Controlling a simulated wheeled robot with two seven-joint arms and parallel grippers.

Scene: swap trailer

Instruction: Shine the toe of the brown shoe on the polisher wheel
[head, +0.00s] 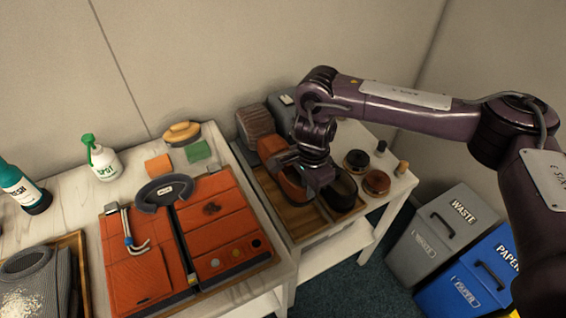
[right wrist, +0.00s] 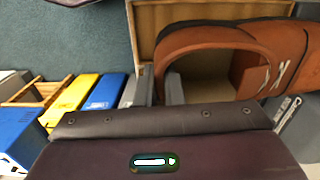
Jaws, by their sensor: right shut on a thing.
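The brown shoe (head: 271,147) is orange-brown, and its toe end is at the polisher wheel (head: 255,122), a fuzzy brownish roller beside a dark grey housing (head: 284,112). I cannot tell whether toe and wheel touch. My right gripper (head: 305,178) is shut on the shoe's heel end over the wooden tray (head: 268,201). In the right wrist view, the fingers (right wrist: 163,88) close on the shoe's heel rim, and the shoe (right wrist: 225,38) stretches to the right with its laces showing; its toe is out of that view. My left gripper is not in view.
A dark shoe (head: 343,190) stands right of my gripper. Grey (head: 440,235) and blue (head: 475,280) bins stand on the floor. An orange tool case (head: 143,270) lies on the left table.

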